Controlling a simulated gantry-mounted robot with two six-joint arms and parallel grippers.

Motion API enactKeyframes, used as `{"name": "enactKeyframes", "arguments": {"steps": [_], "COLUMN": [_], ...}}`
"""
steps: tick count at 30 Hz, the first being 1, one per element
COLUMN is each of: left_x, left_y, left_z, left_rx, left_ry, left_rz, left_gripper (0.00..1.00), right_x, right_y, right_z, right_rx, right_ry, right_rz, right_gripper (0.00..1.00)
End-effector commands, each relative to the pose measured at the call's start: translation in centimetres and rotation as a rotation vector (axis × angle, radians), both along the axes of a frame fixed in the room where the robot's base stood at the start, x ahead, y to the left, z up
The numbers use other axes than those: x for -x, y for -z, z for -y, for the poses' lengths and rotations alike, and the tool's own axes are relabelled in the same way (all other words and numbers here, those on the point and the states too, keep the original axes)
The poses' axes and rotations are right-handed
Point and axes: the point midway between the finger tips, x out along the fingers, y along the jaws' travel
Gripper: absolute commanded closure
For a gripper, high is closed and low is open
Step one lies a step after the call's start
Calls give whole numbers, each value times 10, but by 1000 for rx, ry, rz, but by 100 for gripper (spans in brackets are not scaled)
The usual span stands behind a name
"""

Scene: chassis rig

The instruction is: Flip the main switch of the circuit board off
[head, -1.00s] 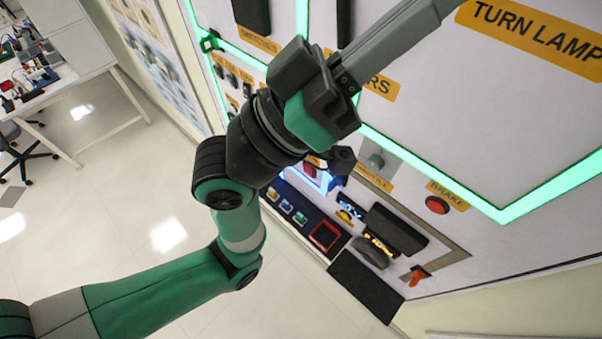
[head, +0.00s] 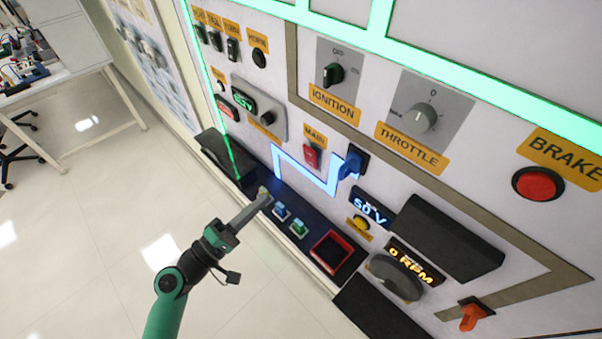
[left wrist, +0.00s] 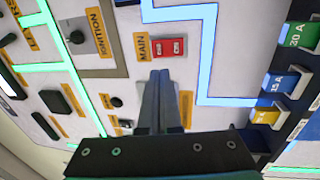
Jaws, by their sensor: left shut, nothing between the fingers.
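The red main switch (head: 312,156) sits on the white panel under an orange MAIN label (head: 315,137) in the head view. It shows larger in the left wrist view as a red rocker switch (left wrist: 168,48) beside its label. My left gripper (head: 264,197) is shut and empty, below and left of the switch in the head view. In the left wrist view its closed fingers (left wrist: 156,75) point toward the switch, with their tips just short of it in the picture. I cannot tell the exact gap. My right gripper is not in view.
Coloured fuses (head: 299,228) and a red-framed slot (head: 331,252) line a dark ledge below the switch. A blue plug (head: 352,163), the ignition knob (head: 333,75), the throttle knob (head: 422,118) and the brake button (head: 538,184) are nearby. The floor at left is open.

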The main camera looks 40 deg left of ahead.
Motion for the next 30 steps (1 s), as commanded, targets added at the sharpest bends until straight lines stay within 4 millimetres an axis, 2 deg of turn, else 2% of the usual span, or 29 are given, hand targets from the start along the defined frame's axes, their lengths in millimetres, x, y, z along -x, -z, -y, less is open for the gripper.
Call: {"name": "enactKeyframes", "arguments": {"steps": [9, 13, 17, 24, 30], "left_x": [-2, -11, -32, -85, -121], "left_y": [-3, -6, -11, -20, -25], "left_z": [0, 0, 1, 1, 1], "left_rx": [-3, -5, -6, -5, -5], "left_ry": [0, 3, 5, 4, 3], "left_rz": [2, 2, 3, 4, 2], "left_gripper": [100, 100, 100, 100, 100], "right_x": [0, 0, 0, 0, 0], "right_y": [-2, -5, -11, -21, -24], "right_z": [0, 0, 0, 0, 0], "right_rx": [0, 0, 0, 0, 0], "right_ry": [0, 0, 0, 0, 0], "right_rz": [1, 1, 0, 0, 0], "right_gripper": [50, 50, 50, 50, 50]}}
